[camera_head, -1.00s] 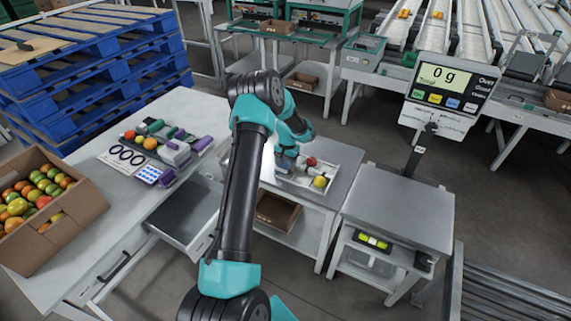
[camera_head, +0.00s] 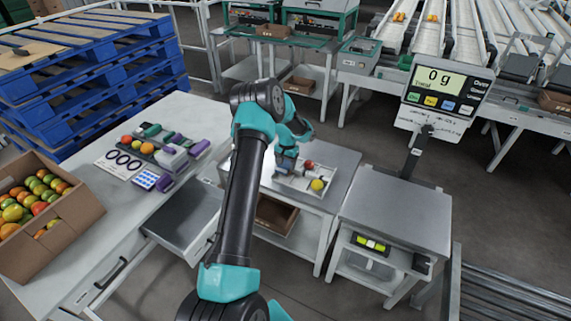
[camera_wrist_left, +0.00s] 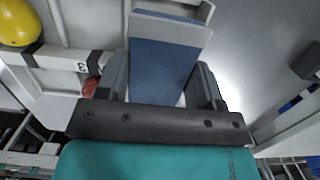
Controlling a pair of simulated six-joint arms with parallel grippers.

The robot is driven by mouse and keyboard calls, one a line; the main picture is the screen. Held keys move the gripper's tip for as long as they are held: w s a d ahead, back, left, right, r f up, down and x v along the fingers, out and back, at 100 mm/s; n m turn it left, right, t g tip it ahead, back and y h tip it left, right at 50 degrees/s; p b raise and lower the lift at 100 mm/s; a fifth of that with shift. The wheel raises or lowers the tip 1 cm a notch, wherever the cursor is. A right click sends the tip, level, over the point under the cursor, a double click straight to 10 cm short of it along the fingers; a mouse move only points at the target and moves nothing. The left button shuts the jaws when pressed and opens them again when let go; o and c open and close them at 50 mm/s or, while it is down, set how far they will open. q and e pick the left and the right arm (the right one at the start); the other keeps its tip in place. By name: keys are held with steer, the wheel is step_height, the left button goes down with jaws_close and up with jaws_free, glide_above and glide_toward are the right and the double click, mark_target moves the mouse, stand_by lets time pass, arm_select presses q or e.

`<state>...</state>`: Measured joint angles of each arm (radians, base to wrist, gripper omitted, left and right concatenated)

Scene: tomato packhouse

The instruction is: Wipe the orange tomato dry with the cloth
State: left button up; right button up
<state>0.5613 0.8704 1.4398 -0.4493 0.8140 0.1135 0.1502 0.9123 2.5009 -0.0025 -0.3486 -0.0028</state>
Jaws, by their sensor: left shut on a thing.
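My left gripper (camera_head: 285,166) is at the left part of a white tray (camera_head: 331,195) on the middle table. It is shut on a flat blue piece (camera_wrist_left: 163,68), which looks like the folded cloth, between its fingers in the left wrist view. A red tomato (camera_head: 309,164) and a yellow tomato (camera_head: 317,185) sit in the tray, right of the gripper. No orange tomato shows beside them; the area under the gripper is hidden. My right gripper is not in view.
The left table (camera_head: 110,235) carries a cardboard box (camera_head: 75,222) of mixed tomatoes and several small tools. A scale (camera_head: 397,215) with a display (camera_head: 440,85) reading 0 g stands right of the tray. Blue pallets (camera_head: 100,85) are stacked at back left.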

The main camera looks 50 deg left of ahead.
arm_select(q)
steer(key=shift+s+d+f, duration=0.1)
steer(key=shift+s+f, duration=0.05)
steer(key=shift+s, duration=0.1)
steer(key=shift+s+d, duration=0.2)
steer(key=shift+s, duration=0.3)
steer(key=shift+s+d, duration=0.15)
steer(key=shift+s, duration=0.35)
steer(key=shift+c, duration=0.4)
steer(key=shift+w, duration=0.15)
steer(key=shift+w+a, duration=0.25)
steer(key=shift+w, duration=0.3)
steer(key=shift+w+a, duration=0.2)
steer(key=shift+w, duration=0.35)
steer(key=shift+s, duration=0.15)
steer(key=shift+s+d+f, duration=0.1)
steer(key=shift+s+d, duration=0.15)
steer(key=shift+s, duration=0.35)
steer(key=shift+s+d, duration=0.25)
steer(key=shift+s, duration=0.35)
